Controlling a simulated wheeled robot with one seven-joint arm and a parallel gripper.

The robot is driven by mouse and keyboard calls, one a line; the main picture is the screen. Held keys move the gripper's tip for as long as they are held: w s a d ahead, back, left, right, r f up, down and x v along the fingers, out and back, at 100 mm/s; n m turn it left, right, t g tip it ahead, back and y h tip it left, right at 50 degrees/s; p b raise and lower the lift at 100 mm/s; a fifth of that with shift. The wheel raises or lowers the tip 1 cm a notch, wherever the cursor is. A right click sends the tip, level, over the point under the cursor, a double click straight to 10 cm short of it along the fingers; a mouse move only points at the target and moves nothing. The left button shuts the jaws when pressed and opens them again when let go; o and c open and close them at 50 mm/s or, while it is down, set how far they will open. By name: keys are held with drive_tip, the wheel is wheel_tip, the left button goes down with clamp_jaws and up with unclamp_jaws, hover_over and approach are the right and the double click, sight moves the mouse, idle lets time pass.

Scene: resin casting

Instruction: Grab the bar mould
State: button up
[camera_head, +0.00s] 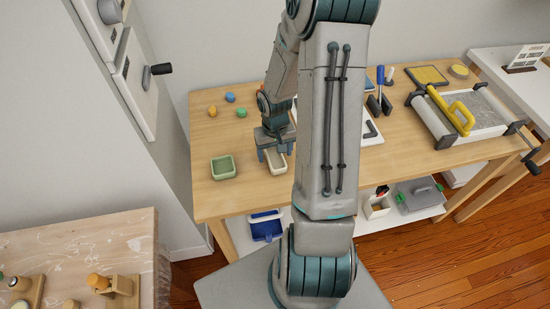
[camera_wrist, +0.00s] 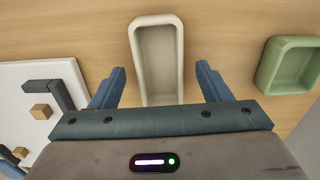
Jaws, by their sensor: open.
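The bar mould looks to be the cream, oblong, open-topped tray (camera_head: 277,168) on the wooden table, near its front edge. In the wrist view the cream mould (camera_wrist: 178,101) shows hollow and empty, its near end hidden by the gripper body. My gripper (camera_head: 273,155) is low over it, pointing down. In the wrist view my gripper (camera_wrist: 160,85) is open, with one blue-grey finger on each side of the mould. A gap shows between each finger and the mould walls. I cannot tell how far the fingertips are above the table.
A green square mould (camera_head: 223,168) stands to the left of the cream one; it also shows in the wrist view (camera_wrist: 262,88). A white board (camera_wrist: 72,70) with small blocks lies on the other side. Several coloured pieces (camera_head: 230,97) lie farther back on the table.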

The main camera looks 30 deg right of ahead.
drive_tip(key=shift+f, duration=0.25)
drive_tip(key=c, duration=1.1)
drive_tip(key=shift+r, duration=0.1)
